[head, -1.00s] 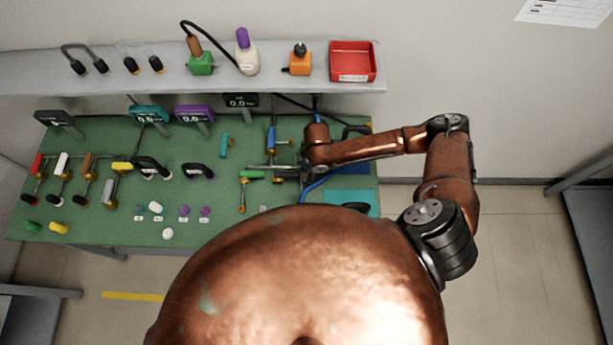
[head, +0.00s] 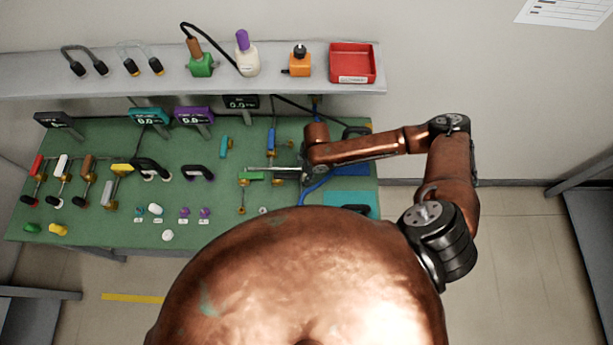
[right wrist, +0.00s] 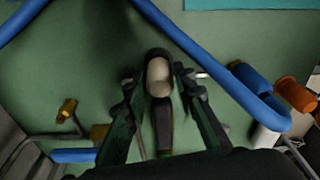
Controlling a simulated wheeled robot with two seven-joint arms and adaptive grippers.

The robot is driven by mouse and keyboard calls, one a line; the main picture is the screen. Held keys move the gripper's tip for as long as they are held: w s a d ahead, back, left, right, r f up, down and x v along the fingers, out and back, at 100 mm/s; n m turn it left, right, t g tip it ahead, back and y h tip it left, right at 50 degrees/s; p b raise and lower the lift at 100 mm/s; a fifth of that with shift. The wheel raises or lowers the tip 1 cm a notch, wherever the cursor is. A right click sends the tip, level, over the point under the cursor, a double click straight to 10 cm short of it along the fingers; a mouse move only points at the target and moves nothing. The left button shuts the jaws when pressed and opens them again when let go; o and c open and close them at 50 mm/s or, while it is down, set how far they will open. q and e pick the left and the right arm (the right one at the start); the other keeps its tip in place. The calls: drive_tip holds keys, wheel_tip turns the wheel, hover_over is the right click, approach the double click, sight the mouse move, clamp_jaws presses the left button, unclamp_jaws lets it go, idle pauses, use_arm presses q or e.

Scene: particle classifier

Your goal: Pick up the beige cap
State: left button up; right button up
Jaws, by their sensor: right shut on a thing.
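The beige cap (right wrist: 158,76) shows in the right wrist view as a pale rounded piece with black around it, between my right fingers. My right gripper (right wrist: 159,88) is shut on it, with one dark finger on each side. In the head view my right gripper (head: 288,172) is low over the right part of the green bench, beside a green-handled fitting (head: 252,176). The cap cannot be made out in that view. My left gripper is not in view.
The green bench (head: 120,225) holds several coloured valves and caps on its left. Blue tubing (right wrist: 205,60) curves close around the right gripper. A blue fitting (right wrist: 250,78) and an orange one (right wrist: 296,95) stand to its right. A red tray (head: 352,63) sits on the shelf above.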

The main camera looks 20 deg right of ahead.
wheel_tip(320, 180, up, 2)
drive_tip(key=shift+r, duration=0.2)
drive_tip(key=s+a+r+p, duration=0.2)
drive_tip(key=s+a+r, duration=0.4)
drive_tip(key=s+r, duration=0.3)
drive_tip(key=s, duration=0.3)
drive_tip(key=shift+s+a+r, duration=0.15)
drive_tip(key=shift+a+r, duration=0.25)
drive_tip(key=shift+r+p, duration=2.25)
drive_tip(key=shift+p, duration=0.7)
